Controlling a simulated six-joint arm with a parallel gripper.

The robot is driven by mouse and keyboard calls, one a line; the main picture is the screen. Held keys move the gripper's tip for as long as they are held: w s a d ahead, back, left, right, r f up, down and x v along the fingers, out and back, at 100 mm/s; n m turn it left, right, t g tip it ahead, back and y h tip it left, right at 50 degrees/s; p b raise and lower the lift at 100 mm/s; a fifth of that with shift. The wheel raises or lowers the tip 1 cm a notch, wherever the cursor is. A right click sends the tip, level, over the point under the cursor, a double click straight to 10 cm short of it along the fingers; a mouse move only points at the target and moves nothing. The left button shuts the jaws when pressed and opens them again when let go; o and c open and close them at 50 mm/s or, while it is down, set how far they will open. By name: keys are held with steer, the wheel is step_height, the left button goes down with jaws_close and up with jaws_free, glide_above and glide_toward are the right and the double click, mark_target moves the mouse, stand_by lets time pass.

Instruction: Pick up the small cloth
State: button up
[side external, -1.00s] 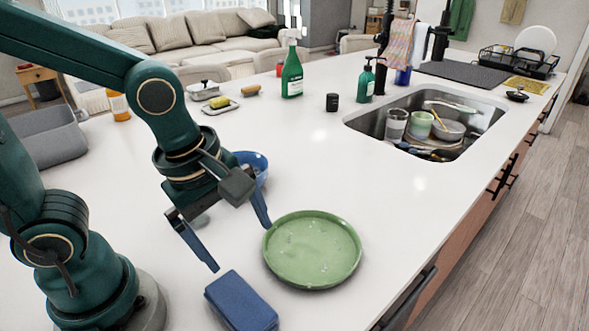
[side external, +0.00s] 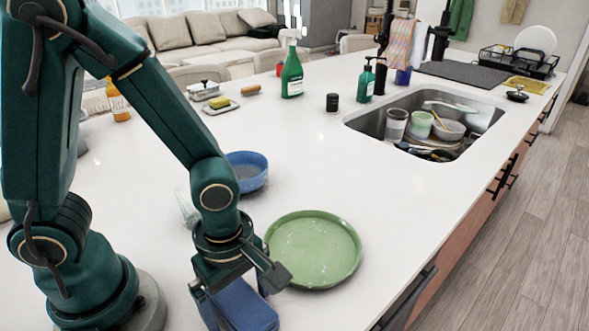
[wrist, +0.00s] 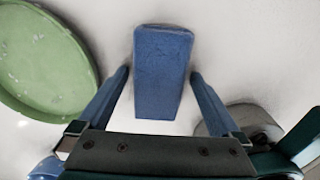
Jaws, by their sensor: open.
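The small cloth (side external: 247,306) is a thick blue rectangular block shape lying on the white counter near the front edge of the side external view, partly hidden behind my gripper. In the wrist view the cloth (wrist: 162,68) lies in the middle, its long side pointing toward the gripper base. My gripper (wrist: 160,76) is open, with one blue finger on each side of the cloth and a visible gap on both sides. In the side external view my gripper (side external: 234,300) points down at the cloth. How high the fingertips are above the counter is hard to tell.
A green plate (side external: 313,250) stands close to the right of the cloth. A blue bowl (side external: 248,172) and a clear glass (side external: 187,208) are behind my gripper. The sink (side external: 368,124) holds several dishes. The counter between bowl and sink is clear.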

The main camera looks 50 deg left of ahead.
mark_target(240, 301)
steer(key=shift+f, duration=0.1)
steer(key=c, duration=1.3)
step_height(240, 301, up, 2)
step_height(240, 301, up, 2)
steer(key=shift+r, duration=0.2)
steer(key=a+r, duration=0.2)
steer(key=a, duration=0.2)
steer(key=a+r, duration=0.2)
steer(key=a, duration=0.1)
steer(key=a+r, duration=0.2)
steer(key=a, duration=0.2)
steer(key=shift+w+a+r, duration=0.3)
steer(key=shift+w+a, duration=0.05)
steer(key=shift+w, duration=0.05)
